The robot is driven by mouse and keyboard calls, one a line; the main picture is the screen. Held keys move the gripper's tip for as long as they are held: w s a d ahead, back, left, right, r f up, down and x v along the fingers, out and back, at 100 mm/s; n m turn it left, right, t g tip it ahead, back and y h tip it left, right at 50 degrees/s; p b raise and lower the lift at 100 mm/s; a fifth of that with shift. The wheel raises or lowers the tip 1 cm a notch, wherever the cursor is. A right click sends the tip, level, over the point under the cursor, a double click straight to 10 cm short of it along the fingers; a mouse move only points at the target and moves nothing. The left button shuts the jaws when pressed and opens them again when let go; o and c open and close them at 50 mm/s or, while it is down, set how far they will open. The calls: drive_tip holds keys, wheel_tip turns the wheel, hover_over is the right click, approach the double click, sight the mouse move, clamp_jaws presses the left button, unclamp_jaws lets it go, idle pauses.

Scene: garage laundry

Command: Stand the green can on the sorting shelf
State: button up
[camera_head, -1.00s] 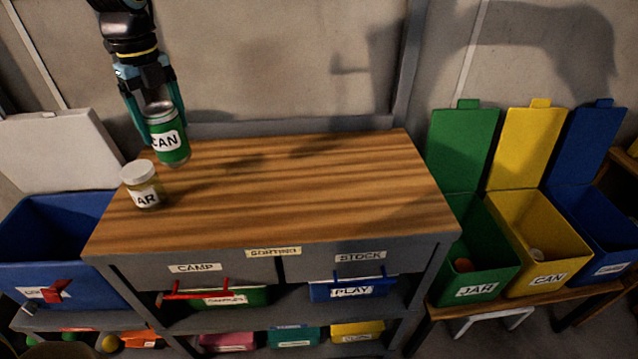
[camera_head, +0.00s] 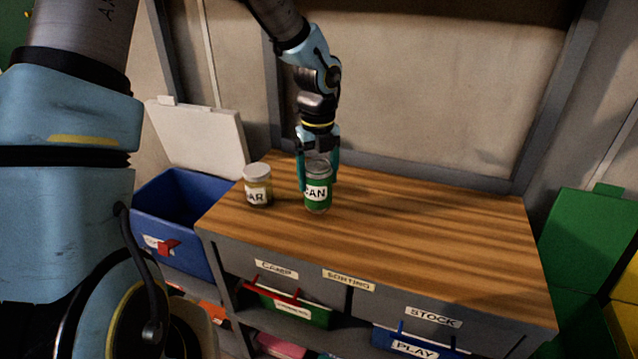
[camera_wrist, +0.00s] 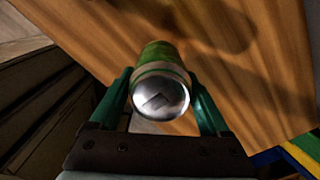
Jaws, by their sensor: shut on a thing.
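The green can (camera_head: 318,194), with a white CAN label and a silver top, is upright at the left part of the wooden top of the sorting shelf (camera_head: 430,235). My gripper (camera_head: 318,172) comes down from above and is shut on the can, one finger on each side. In the wrist view the can (camera_wrist: 160,88) sits between the two green fingers (camera_wrist: 163,100), its metal end towards the camera. I cannot tell whether the can's bottom touches the wood.
A jar (camera_head: 257,186) with a pale lid stands just left of the can. A blue bin (camera_head: 180,225) with a raised white lid is left of the shelf. Green and yellow bins (camera_head: 590,250) are at the right. The right part of the wooden top is clear.

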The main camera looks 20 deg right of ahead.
drive_tip(key=shift+f, duration=1.25)
drive_tip(key=shift+f, duration=0.15)
drive_tip(key=o, duration=1.1)
drive_tip(key=shift+o, duration=0.2)
